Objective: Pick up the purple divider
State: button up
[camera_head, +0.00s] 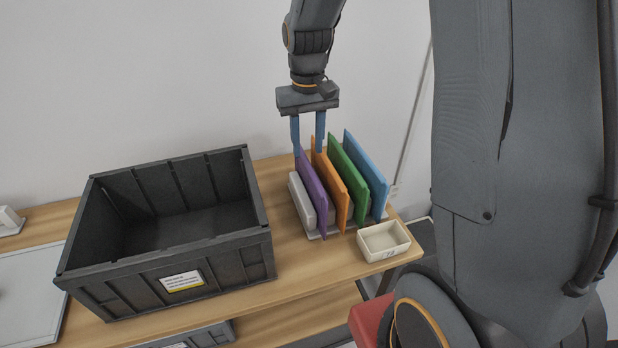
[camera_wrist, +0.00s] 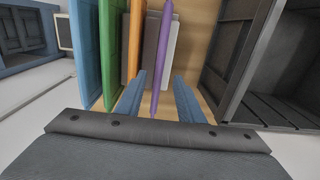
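The purple divider (camera_head: 312,185) stands upright in a light grey rack (camera_head: 316,234) on the wooden table, leftmost of a row of dividers in the head view. In the wrist view its thin edge (camera_wrist: 162,50) runs between my two blue fingers. My gripper (camera_head: 308,150) points down over the far end of the divider. In the wrist view the fingers (camera_wrist: 160,76) are apart, with a visible gap on each side of the purple divider. The gripper is open and holds nothing. I cannot tell exactly how far the fingertips reach down beside the divider.
Orange (camera_head: 332,185), green (camera_head: 347,175) and blue (camera_head: 367,172) dividers stand close to the right of the purple one. A black crate (camera_head: 165,262) stands to the left. A small cream bin (camera_head: 383,241) sits at the front right. Wall is behind.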

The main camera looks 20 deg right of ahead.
aim_at(309, 165)
jog(key=shift+s+d+f+p, duration=0.15)
jog(key=shift+f+p, duration=0.35)
jog(key=shift+f, duration=1.25)
jog(key=shift+s+a+f+p, duration=0.1)
jog(key=shift+f+p, duration=0.4)
jog(key=shift+f, duration=1.25)
jog(key=shift+c, duration=0.4)
grip_shut()
